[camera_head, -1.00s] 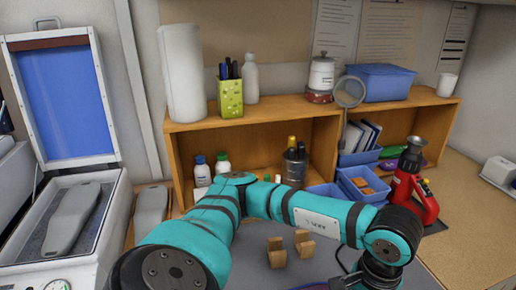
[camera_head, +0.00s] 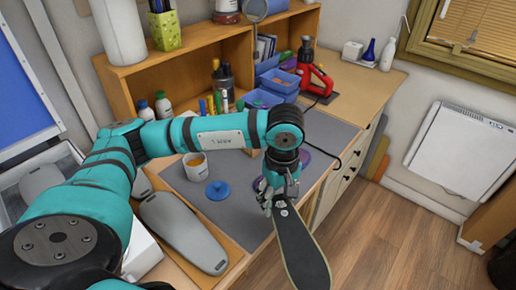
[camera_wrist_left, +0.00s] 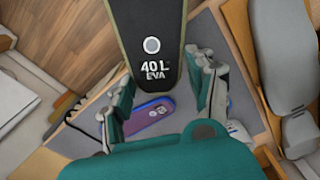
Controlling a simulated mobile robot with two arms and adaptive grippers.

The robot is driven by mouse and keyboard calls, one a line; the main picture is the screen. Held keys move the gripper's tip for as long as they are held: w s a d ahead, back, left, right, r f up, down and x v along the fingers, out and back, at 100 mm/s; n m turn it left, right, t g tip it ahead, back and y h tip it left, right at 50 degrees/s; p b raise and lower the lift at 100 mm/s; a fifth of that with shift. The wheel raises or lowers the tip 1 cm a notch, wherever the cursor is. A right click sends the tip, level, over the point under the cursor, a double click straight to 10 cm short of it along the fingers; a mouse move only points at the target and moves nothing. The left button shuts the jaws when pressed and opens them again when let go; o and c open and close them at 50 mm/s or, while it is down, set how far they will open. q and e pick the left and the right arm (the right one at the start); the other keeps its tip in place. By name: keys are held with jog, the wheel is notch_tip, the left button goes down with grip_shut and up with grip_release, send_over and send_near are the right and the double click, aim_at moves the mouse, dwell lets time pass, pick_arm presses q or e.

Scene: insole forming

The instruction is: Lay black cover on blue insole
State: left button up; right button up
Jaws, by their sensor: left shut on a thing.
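My left gripper (camera_head: 280,190) is shut on one end of a long black cover (camera_head: 302,250), which hangs out past the mat's front edge over the floor. In the left wrist view the cover (camera_wrist_left: 150,35) reads "40 L EVA" and has a pale round spot; my left gripper (camera_wrist_left: 166,88) has a finger on each side of its near end. A flat blue and purple piece (camera_wrist_left: 150,115) lies on the grey mat below; I cannot tell for sure whether it is the blue insole. In the head view my gripper and arm hide most of that place. My right gripper is not in view.
Grey foot-shaped forms (camera_head: 185,232) lie on a wooden board at the left. A cup (camera_head: 196,166) and a blue lid (camera_head: 218,190) stand on the grey mat (camera_head: 235,215). A wooden shelf and blue bins (camera_head: 277,82) stand behind. Open floor (camera_head: 400,200) is at the right.

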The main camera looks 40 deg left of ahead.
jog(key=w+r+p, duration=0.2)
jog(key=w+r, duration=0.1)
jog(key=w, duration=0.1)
pick_arm(q)
jog(key=shift+w+a+f+n+g+b, duration=0.2)
jog(key=shift+w+a+f+n, duration=1)
jog(key=shift+n, duration=2.85)
jog(key=shift+w+a+f+n+g+b, duration=0.1)
jog(key=shift+w+a+f+n+b, duration=0.2)
jog(key=shift+w+a+n, duration=2.75)
jog(key=shift+w+a+f+n+g+b, duration=0.1)
jog(key=shift+w+a+f+n+b, duration=0.5)
jog(key=shift+n, duration=4.4)
jog(key=shift+s+a+f+b, duration=0.15)
jog(key=shift+f+b, duration=0.25)
jog(key=shift+f, duration=0.55)
jog(key=shift+a+f+b, duration=0.1)
jog(key=shift+f+b, duration=0.3)
jog(key=shift+f, duration=0.5)
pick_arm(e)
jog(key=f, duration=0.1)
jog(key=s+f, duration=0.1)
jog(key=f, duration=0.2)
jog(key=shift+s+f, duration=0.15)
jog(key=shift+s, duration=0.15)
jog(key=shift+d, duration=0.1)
pick_arm(q)
jog(key=o, duration=1.1)
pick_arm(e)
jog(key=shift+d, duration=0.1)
